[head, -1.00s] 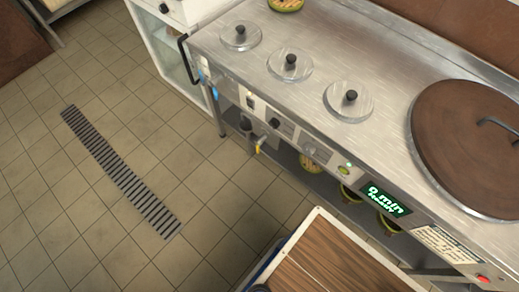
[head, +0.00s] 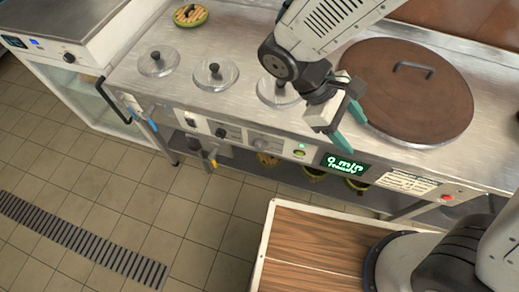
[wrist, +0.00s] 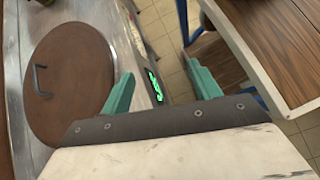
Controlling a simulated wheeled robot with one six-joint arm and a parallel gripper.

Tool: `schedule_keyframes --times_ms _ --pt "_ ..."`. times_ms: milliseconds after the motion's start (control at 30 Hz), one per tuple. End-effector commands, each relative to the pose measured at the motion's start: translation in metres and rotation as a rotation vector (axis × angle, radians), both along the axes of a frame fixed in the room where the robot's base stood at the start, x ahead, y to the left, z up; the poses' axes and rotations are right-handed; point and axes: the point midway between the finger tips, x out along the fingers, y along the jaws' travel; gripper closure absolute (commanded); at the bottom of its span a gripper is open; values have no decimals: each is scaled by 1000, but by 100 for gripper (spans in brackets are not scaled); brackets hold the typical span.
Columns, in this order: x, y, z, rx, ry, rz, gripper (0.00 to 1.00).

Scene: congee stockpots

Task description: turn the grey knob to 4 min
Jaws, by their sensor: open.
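The grey knob (head: 262,143) looks like a small round dial on the stove's front panel, between a black knob and a green button; its pointer is too small to read. My gripper (head: 348,126) has teal fingers, open and empty, above the counter's front edge, right of the knob and near the display. In the wrist view the open fingers (wrist: 160,84) show with the lit display (wrist: 154,86) between them; the knob is not visible there.
A brown round lid (head: 405,95) with a handle covers the large pot at right. Several steel lids with black knobs, one a front-left lid (head: 215,75), sit on the counter. A black knob (head: 221,133), green button (head: 299,153) and red button (head: 446,197) line the panel. A wooden-topped surface (head: 310,245) is in front.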

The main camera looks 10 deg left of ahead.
Motion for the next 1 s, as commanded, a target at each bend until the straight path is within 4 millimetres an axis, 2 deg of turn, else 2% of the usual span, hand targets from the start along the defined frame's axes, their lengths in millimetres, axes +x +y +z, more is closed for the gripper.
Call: schedule_keyframes --times_ms 33,333,700,800,900,1000 --pt "0 13 -17 -61 39 100 38" --pt "-1 79 -112 -413 224 680 38" --pt "-21 156 -252 -947 444 1389 38" --pt "-23 177 -283 -1091 492 1542 38" --pt "-22 203 -302 -1230 533 1671 38" --pt "-17 223 -303 -1318 566 1731 38"
